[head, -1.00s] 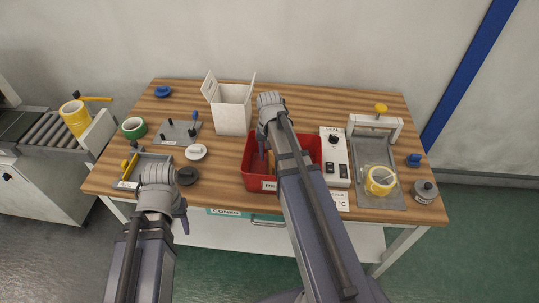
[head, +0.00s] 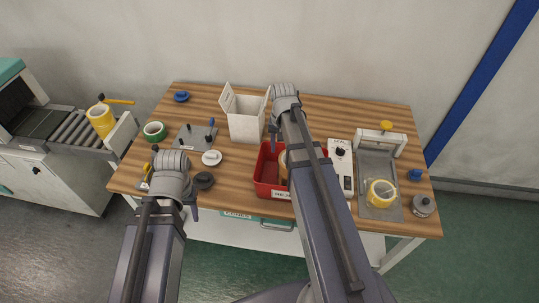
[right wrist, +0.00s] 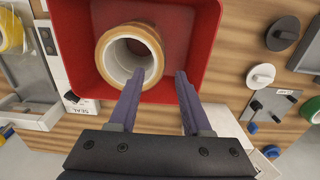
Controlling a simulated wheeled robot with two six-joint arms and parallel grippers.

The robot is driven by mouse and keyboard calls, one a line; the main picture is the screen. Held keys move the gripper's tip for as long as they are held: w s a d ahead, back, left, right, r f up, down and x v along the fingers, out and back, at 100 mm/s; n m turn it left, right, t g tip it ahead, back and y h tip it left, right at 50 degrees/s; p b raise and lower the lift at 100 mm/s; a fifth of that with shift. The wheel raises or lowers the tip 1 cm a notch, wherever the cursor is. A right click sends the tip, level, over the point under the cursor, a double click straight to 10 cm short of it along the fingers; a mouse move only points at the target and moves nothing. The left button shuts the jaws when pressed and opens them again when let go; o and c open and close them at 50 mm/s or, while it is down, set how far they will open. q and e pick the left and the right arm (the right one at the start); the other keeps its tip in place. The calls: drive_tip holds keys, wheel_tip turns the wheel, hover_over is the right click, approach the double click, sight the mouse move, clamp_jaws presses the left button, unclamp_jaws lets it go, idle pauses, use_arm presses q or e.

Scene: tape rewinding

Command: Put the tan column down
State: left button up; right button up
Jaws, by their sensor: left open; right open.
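The tan column (right wrist: 102,48), a thick hollow tan roll with a white lining, stands in the red bin (right wrist: 204,20). In the head view only a sliver of the column (head: 283,165) shows beside my right arm, in the red bin (head: 268,180). My right gripper (right wrist: 160,74) is open with nothing held between its fingers. In the right wrist view one fingertip overlaps the column's hole and rim, and the other is to its right; contact cannot be told. My left gripper (head: 190,208) is over the table's front left, away from the bin.
A white open box (head: 246,120) stands behind the bin. A control box (head: 340,165) and a press holding a yellow roll (head: 381,193) are to its right. A white disc (head: 212,157), a dark disc (head: 203,181) and a green roll (head: 154,132) are to the left.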

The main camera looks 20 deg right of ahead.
drive_tip(key=s+a+n, duration=0.5)
drive_tip(key=s+a, duration=0.1)
drive_tip(key=a, duration=0.5)
drive_tip(key=s+a+n+h, duration=0.1)
drive_tip(key=s+a+n, duration=0.4)
drive_tip(key=a, duration=0.7)
drive_tip(key=shift+s, duration=1.1)
